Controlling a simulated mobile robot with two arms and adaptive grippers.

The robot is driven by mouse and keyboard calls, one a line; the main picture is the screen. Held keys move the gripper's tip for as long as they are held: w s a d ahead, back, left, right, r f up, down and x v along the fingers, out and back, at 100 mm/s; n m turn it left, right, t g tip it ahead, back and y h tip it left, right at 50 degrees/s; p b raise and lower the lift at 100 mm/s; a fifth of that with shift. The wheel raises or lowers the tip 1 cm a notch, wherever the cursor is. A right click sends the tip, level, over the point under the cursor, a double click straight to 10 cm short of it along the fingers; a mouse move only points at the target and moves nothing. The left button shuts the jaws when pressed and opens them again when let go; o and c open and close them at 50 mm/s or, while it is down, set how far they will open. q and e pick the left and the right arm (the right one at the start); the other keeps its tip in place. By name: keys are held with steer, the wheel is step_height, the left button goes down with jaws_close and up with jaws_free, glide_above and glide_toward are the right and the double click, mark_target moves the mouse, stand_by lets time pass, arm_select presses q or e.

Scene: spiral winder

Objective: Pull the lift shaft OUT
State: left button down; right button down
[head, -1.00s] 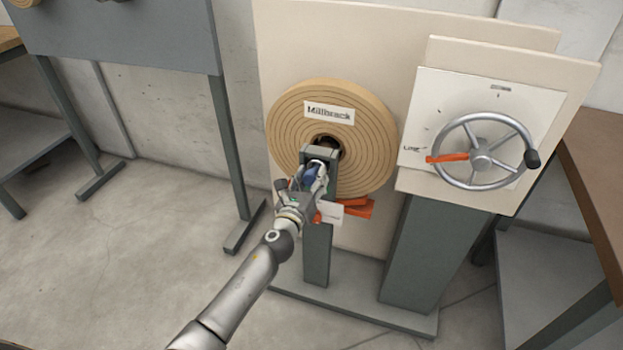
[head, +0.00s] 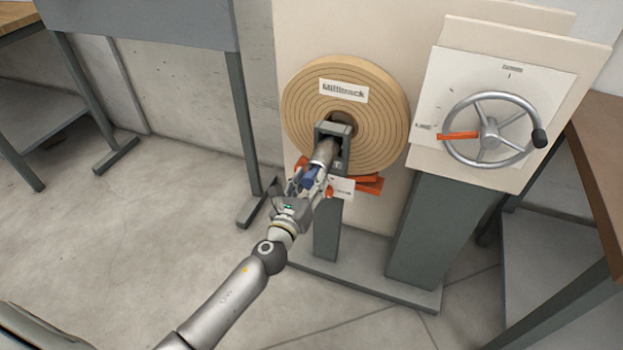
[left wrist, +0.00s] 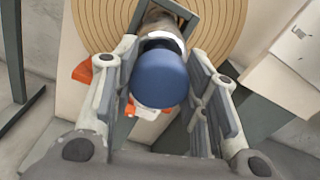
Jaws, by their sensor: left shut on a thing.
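The lift shaft is a grey metal rod (head: 325,152) with a blue end knob (head: 312,177). It sticks out of a dark green bracket (head: 346,150) in front of the wooden spiral reel (head: 392,112) labelled Millbrook. My left gripper (head: 313,180) is shut on the shaft around its blue end. In the left wrist view the blue knob (left wrist: 162,78) sits between the two fingers, with the grey shaft behind it running into the bracket. The shaft's far end is hidden inside the bracket and reel. My right gripper is not in view.
A silver handwheel (head: 490,130) with an orange pointer is on the panel to the right. Orange parts (head: 368,184) and a white tag (head: 342,187) are below the reel, close to the gripper. A grey-legged table stands at left. The floor at left is clear.

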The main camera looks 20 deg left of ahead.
arm_select(q)
steer(key=shift+s+f, duration=0.1)
steer(key=shift+f, duration=0.1)
steer(key=c, duration=0.8)
jaws_free()
steer(key=shift+r, duration=0.15)
steer(key=s, duration=1.2)
steer(key=shift+a, duration=0.2)
